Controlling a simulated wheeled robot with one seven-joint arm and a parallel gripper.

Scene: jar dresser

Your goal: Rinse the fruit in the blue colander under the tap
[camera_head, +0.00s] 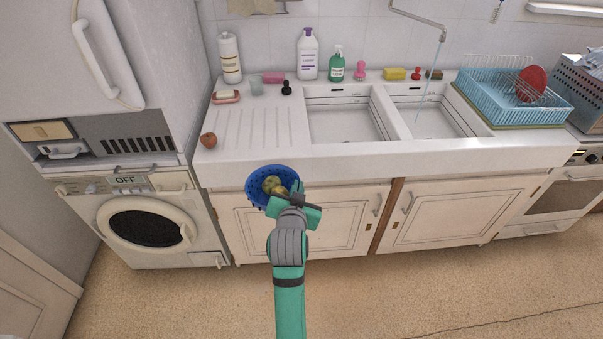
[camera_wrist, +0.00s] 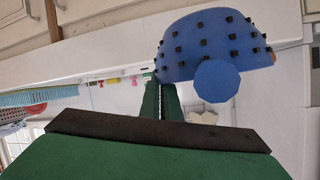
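The blue colander (camera_head: 251,195) hangs in front of the sink cabinet, below the counter's front edge, with yellow-green fruit (camera_head: 272,184) inside. My gripper (camera_head: 298,190) is at its right side and looks shut on its rim. In the wrist view, the colander's underside (camera_wrist: 190,60) shows black spots, and my gripper's green fingers (camera_wrist: 159,84) meet at its edge; the fruit is hidden there. The tap (camera_head: 420,19) is at the back of the sink, and a thin stream of water (camera_head: 434,75) falls into the right basin (camera_head: 432,118).
A reddish fruit (camera_head: 208,140) lies on the drainboard (camera_head: 240,130). The left basin (camera_head: 345,122) looks empty. Bottles (camera_head: 308,55) and small items line the back ledge. A blue dish rack (camera_head: 508,100) stands right of the basins. The washing machine (camera_head: 145,222) is at left.

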